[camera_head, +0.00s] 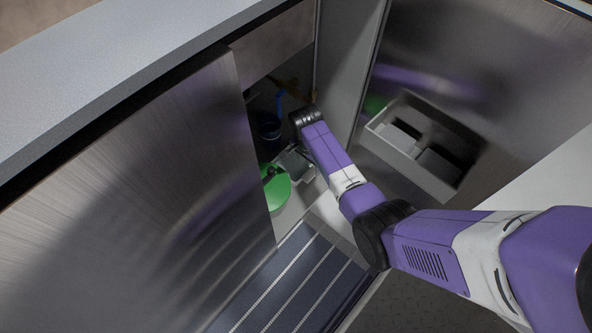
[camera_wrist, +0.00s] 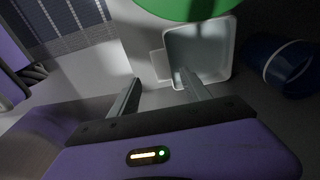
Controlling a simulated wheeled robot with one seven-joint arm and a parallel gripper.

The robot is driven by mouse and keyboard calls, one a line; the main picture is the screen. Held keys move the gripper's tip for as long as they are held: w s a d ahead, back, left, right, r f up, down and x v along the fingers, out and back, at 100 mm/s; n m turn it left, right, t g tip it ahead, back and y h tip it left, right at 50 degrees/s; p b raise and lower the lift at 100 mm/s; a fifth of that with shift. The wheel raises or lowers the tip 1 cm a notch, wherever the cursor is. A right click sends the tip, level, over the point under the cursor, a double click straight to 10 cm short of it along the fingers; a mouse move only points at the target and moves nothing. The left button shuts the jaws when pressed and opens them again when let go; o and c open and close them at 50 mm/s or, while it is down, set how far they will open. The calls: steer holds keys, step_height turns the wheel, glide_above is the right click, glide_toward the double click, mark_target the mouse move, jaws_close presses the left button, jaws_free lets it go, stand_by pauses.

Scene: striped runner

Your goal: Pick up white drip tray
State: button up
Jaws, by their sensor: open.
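The white drip tray (camera_wrist: 203,48) is a small shallow rectangular tray with rounded corners and a tab on its left side. It lies on the cabinet floor in the wrist view, beside and partly behind a green round thing. In the head view the tray (camera_head: 299,166) shows inside the cabinet, partly covered by my arm. My gripper (camera_wrist: 158,78) is open with nothing between its fingers. In the wrist view the right finger overlaps the tray's near part, and the left finger is left of the tray over bare floor. I cannot tell whether the right finger touches the tray.
The green round thing (camera_head: 277,190) stands close beside the tray. A dark blue bucket (camera_wrist: 281,65) with a pale band is to the right in the wrist view. A striped runner (camera_head: 290,287) lies in front of the cabinet. A bin (camera_head: 408,185) hangs on the open door at right.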

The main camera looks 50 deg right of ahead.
mark_target(310, 174)
steer(key=shift+w+d+f+b, duration=0.1)
steer(key=shift+d+f+b, duration=0.1)
steer(key=shift+f+b, duration=0.9)
steer(key=shift+w+d+f+b, duration=0.15)
steer(key=shift+f+b, duration=0.6)
steer(key=shift+f, duration=0.7)
steer(key=shift+s+d+f+b, duration=0.1)
steer(key=shift+d+f+b, duration=0.1)
steer(key=shift+f+b, duration=0.9)
steer(key=shift+f+p, duration=0.1)
steer(key=shift+p, duration=0.2)
jaws_close()
